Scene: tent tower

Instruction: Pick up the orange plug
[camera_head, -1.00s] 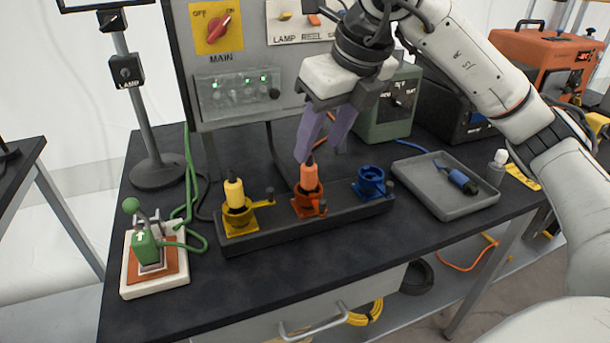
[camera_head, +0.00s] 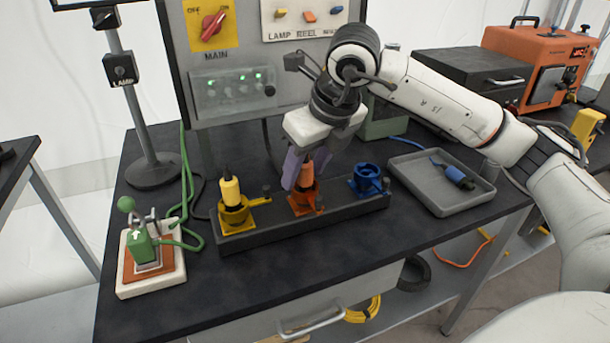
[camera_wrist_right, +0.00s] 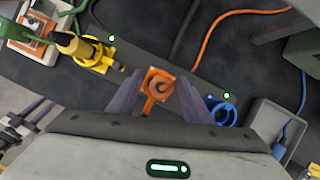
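The orange plug (camera_head: 306,175) stands upright in the orange socket (camera_head: 303,203), the middle one of the dark rack. My right gripper (camera_head: 298,172) is down over it, pointing at the rack. In the right wrist view the two purple fingers of this gripper (camera_wrist_right: 158,98) are apart, one on each side of the orange plug (camera_wrist_right: 160,88), with gaps visible. Part of the plug is hidden by a finger in the head view. My left gripper (camera_wrist_right: 35,112) shows only at the left edge of the right wrist view, its purple fingers apart and empty.
A yellow plug (camera_head: 230,190) stands in the yellow socket left of the orange one. The blue socket (camera_head: 367,178) to the right is empty. A grey tray (camera_head: 425,195) holds a blue plug (camera_head: 459,177). A green lever device (camera_head: 143,245) is at left. The control panel rises behind.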

